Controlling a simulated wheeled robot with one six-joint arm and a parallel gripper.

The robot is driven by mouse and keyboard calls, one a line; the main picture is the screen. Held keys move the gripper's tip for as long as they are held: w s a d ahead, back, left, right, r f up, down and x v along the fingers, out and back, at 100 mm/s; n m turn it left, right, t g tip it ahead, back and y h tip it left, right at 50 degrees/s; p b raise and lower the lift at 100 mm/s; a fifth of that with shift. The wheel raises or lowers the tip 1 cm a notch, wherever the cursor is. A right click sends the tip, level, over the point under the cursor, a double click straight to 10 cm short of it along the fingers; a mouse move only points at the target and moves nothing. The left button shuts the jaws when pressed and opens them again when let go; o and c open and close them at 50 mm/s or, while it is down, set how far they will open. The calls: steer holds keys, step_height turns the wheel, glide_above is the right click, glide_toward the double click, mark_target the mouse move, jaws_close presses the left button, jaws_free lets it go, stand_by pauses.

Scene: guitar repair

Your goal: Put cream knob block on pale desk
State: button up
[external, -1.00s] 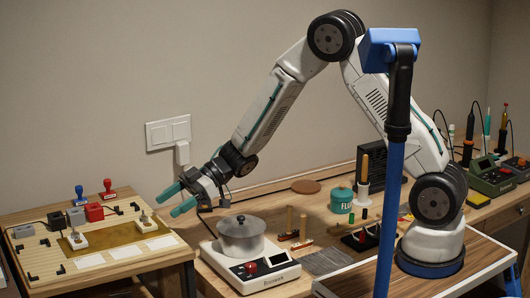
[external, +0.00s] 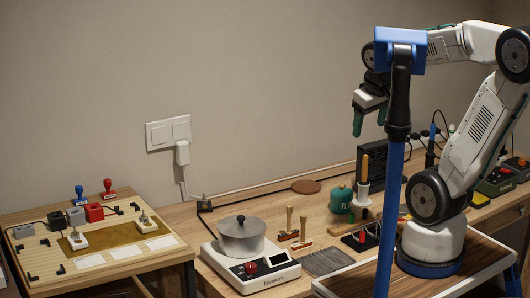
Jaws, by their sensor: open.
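Two small whitish blocks with knobs stand upright on the left table: a left knob block (external: 78,240) and a right knob block (external: 146,223), both on a tan mat. I cannot tell which is the cream one.
A pot (external: 241,238) sits on a white hotplate (external: 250,271). A cable runs along the back wall. Blue and red stamps (external: 108,188) and coloured blocks crowd the left table.

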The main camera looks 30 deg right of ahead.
steer(key=s, duration=0.3)
steer(key=s+g+y, duration=0.1)
steer(key=s, duration=0.2)
steer(key=s+a+g, duration=0.1)
steer(key=s, duration=0.2)
steer(key=shift+f+m, duration=0.35)
steer(key=shift+m, duration=0.05)
steer(key=shift+c, duration=0.5)
steer(key=shift+s, duration=0.25)
steer(key=shift+a, duration=0.1)
